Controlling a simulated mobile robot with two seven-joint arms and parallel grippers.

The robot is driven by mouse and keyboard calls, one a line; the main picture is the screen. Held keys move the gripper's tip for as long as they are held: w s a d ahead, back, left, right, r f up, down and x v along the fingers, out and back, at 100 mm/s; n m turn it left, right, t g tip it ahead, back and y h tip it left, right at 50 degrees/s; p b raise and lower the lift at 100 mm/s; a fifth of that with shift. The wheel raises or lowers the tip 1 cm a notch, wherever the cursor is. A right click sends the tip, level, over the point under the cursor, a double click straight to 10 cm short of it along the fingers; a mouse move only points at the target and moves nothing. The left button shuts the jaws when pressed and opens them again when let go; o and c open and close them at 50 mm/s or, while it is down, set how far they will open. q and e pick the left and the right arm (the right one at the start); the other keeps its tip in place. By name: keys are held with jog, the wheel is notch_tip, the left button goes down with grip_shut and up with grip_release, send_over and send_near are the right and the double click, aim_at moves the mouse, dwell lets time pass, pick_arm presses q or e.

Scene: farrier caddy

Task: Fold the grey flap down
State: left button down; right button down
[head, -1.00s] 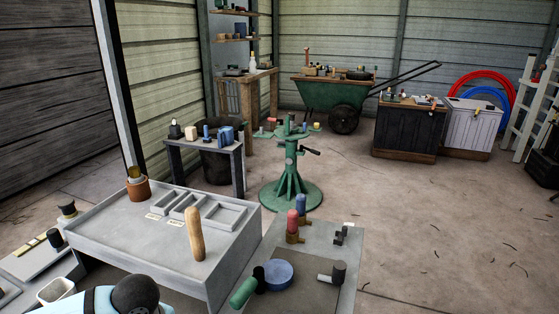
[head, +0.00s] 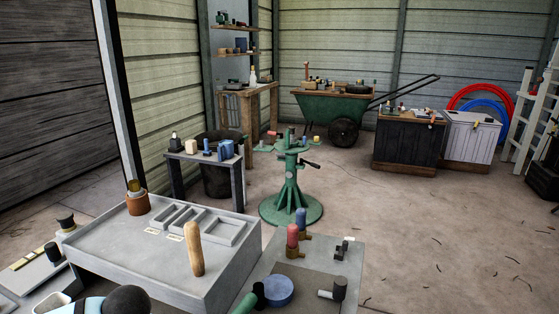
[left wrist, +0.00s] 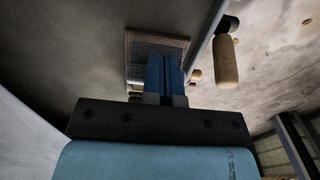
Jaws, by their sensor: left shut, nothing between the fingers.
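My left gripper (left wrist: 167,75) shows in the left wrist view with its blue fingers together and nothing between them. In the head view only part of my left arm shows at the bottom left edge; its fingers are out of frame. A grey caddy (head: 120,242) with shallow compartments stands at the front left. I cannot tell which part is the grey flap. A wooden handle (head: 195,248) stands upright on the caddy's right side; a wooden handle also shows right of the fingers in the left wrist view (left wrist: 225,62). Beyond the fingertips is a gridded rectangular panel (left wrist: 140,48). My right gripper is out of view.
A low grey table (head: 330,262) to the right holds red and blue handled tools, a round blue tin (head: 279,291) and a hammer-like tool. A brown cup (head: 137,203) sits at the caddy's left corner. A green stand (head: 291,195) is behind. Floor at right is mostly clear.

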pick_arm(q)
jog(key=shift+w+a+r, duration=0.1)
jog(key=shift+w+a, duration=0.1)
jog(key=shift+a, duration=0.45)
jog(key=shift+a+b, duration=0.15)
jog(key=shift+b, duration=0.15)
jog(key=shift+w+a, duration=0.15)
jog(key=shift+a, duration=0.15)
jog(key=shift+s+d, duration=0.2)
jog(key=shift+d, duration=0.4)
jog(key=shift+s+d, duration=0.2)
jog(key=shift+d, duration=0.35)
jog(key=shift+r+p, duration=1.6)
jog(key=shift+r, duration=1.35)
